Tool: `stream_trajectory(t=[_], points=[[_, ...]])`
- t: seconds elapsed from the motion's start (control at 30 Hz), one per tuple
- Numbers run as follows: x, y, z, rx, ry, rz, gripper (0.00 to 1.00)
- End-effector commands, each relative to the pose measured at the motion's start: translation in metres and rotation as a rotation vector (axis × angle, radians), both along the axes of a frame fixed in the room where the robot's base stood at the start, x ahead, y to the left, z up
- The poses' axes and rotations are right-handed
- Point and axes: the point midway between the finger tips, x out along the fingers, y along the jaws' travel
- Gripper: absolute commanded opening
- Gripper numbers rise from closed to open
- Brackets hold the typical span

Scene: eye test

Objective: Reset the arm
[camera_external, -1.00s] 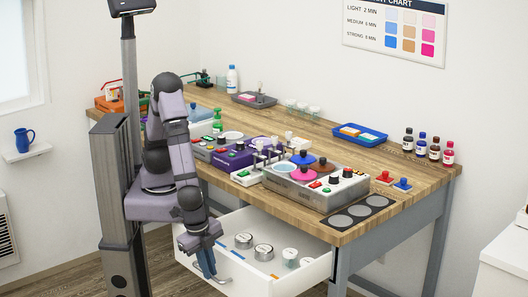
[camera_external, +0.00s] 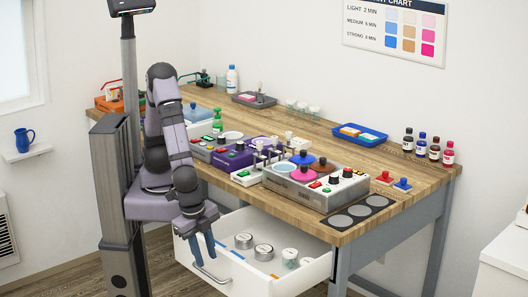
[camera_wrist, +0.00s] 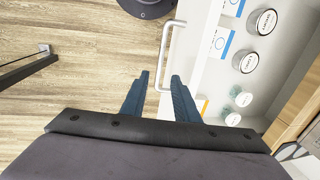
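My gripper (camera_external: 206,261) hangs fingers down in front of the open white drawer (camera_external: 245,284). Its two blue fingers stand apart with nothing held between them; the wrist view shows the same gap (camera_wrist: 160,75). The drawer's metal handle (camera_external: 213,277) is just below the fingertips in the outside view. In the wrist view the handle (camera_wrist: 166,50) lies beyond the fingertips, with its near end lined up with the gap. My arm is bent, with the elbow high beside the workbench.
The drawer holds several round tins (camera_external: 263,252) and small jars (camera_external: 290,256). The wooden workbench (camera_external: 425,180) above carries a grey control unit (camera_external: 330,190), a purple unit (camera_external: 232,160), a blue tray (camera_external: 360,135) and several bottles (camera_external: 434,149). Open floor lies left of the drawer.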

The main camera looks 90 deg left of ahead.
Motion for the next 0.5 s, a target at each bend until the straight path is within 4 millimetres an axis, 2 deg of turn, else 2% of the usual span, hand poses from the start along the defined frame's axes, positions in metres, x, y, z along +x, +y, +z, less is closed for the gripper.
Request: stream_trajectory(t=[0.2, 0.5], points=[[-0.002, -0.002, 0.015, -0.001, 0.0, -0.001, 0.28], [-0.002, -0.002, 0.016, -0.001, 0.001, -0.001, 0.28]])
